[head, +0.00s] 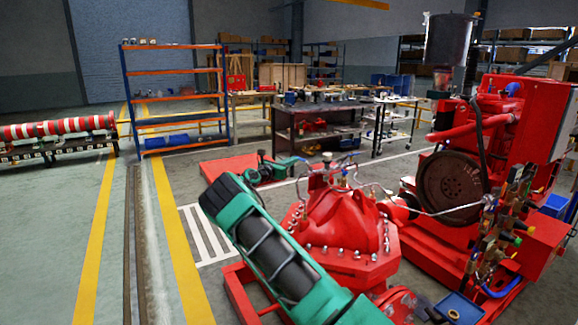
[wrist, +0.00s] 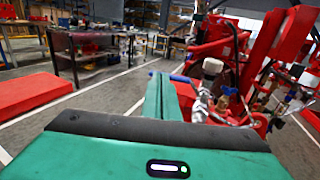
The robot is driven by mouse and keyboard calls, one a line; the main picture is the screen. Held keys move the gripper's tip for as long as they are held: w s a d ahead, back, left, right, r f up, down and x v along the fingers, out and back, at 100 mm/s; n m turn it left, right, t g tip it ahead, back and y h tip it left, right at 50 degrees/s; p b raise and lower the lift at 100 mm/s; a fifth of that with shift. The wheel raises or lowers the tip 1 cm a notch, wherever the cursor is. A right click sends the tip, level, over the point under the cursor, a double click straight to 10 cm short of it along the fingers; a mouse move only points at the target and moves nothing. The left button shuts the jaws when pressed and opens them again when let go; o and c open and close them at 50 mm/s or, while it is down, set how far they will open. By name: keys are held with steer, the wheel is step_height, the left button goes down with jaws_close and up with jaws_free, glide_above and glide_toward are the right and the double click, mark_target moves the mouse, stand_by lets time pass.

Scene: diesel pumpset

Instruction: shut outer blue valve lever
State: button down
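In the head view, a bank of brass valves (head: 495,235) with small coloured handles stands at the right, beside the red engine. A curved blue piece (head: 502,288) shows low on this bank. I cannot tell whether it is the outer blue lever, or how it is set. In the wrist view, a thin blue bar (wrist: 181,78) shows just right of my gripper (wrist: 165,98), partly hidden behind it. My teal gripper appears empty, but its finger gap is not clear. My teal and black arm crosses the lower middle of the head view, left of the red pump casing.
The red pump casing (head: 345,235) and the engine flywheel (head: 452,187) fill the right. A white-capped fitting (wrist: 212,66) stands close right of my gripper. A red plinth (wrist: 35,95) lies at left. A workbench (head: 320,125) stands behind. The floor at left is open.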

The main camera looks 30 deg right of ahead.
steer(key=shift+w+d, duration=0.45)
steer(key=shift+d, duration=0.15)
stand_by(0.4)
steer(key=a, duration=1.4)
steer(key=shift+w, duration=0.25)
steer(key=shift+f, duration=0.1)
